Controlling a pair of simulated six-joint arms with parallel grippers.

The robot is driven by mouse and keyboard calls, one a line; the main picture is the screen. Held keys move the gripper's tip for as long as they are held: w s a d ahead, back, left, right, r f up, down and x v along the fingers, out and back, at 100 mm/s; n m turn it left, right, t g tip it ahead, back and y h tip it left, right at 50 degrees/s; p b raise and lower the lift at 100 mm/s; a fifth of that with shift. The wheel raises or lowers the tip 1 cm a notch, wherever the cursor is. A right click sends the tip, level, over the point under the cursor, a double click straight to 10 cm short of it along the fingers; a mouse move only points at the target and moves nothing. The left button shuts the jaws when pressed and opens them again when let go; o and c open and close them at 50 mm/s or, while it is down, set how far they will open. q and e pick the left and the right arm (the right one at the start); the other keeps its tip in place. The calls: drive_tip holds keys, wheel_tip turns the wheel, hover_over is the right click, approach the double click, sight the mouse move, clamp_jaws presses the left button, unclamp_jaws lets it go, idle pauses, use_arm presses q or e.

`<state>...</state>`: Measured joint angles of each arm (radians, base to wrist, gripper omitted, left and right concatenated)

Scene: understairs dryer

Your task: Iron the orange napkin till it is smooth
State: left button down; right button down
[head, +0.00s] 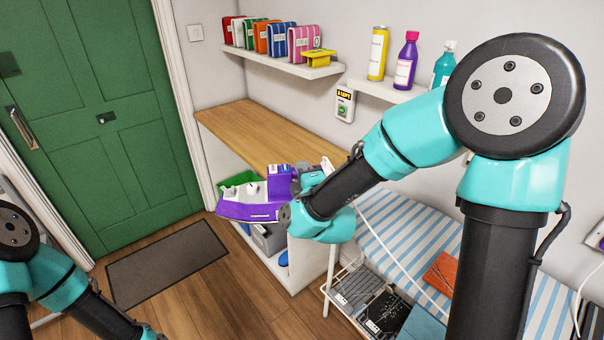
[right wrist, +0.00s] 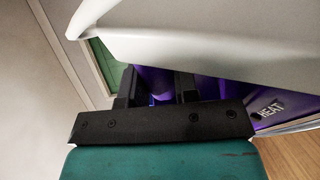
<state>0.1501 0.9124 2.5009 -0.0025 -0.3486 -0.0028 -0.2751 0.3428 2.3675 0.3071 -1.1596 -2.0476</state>
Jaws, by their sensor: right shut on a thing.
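The orange napkin (head: 441,272) lies on the blue-and-white striped ironing board (head: 385,222), partly hidden by my right arm. It looks folded or rumpled; how creased is too small to tell. My right gripper (head: 296,180) is shut on the purple and grey iron (head: 248,211), which it holds in the air left of the board, well away from the napkin. The right wrist view shows the iron's purple body (right wrist: 212,88) and a HEAT label, close in front of the gripper fingers (right wrist: 155,88). My left arm is at the lower left; its fingers are out of frame.
A wooden counter (head: 275,132) runs along the wall behind the iron. Shelves above hold colourful packs (head: 272,38) and several bottles (head: 405,60). A wire rack (head: 358,292) sits below the board. A green door (head: 95,110) and mat (head: 165,262) are left.

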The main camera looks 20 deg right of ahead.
drive_tip(key=s+d+f+m+g+h, duration=0.25)
drive_tip(key=d+m+h, duration=0.2)
drive_tip(key=d, duration=0.35)
drive_tip(key=s+d+f+m+g+h, duration=0.1)
drive_tip(key=s+d+m+g+h, duration=0.3)
drive_tip(key=d+h, duration=0.3)
drive_tip(key=s+d+f+m+g+h, duration=0.1)
drive_tip(key=s+d+m+g+h, duration=0.25)
drive_tip(key=d, duration=0.55)
drive_tip(key=s+d+f+m+g+y, duration=0.1)
drive_tip(key=s+d+m+g+y, duration=0.1)
drive_tip(key=s+m+g, duration=0.6)
drive_tip(key=s+d+f+m+g+y, duration=0.1)
drive_tip(key=s+d+m+g, duration=0.3)
drive_tip(key=s+m+g, duration=0.4)
drive_tip(key=shift+s+d+f+m+g+y, duration=0.2)
drive_tip(key=shift+s+d+m+g+y, duration=0.3)
drive_tip(key=shift+s+g, duration=2.65)
drive_tip(key=shift+w+a, duration=0.15)
drive_tip(key=shift+w, duration=0.05)
wheel_tip(320, 180, down, 8)
drive_tip(key=shift+f, duration=0.55)
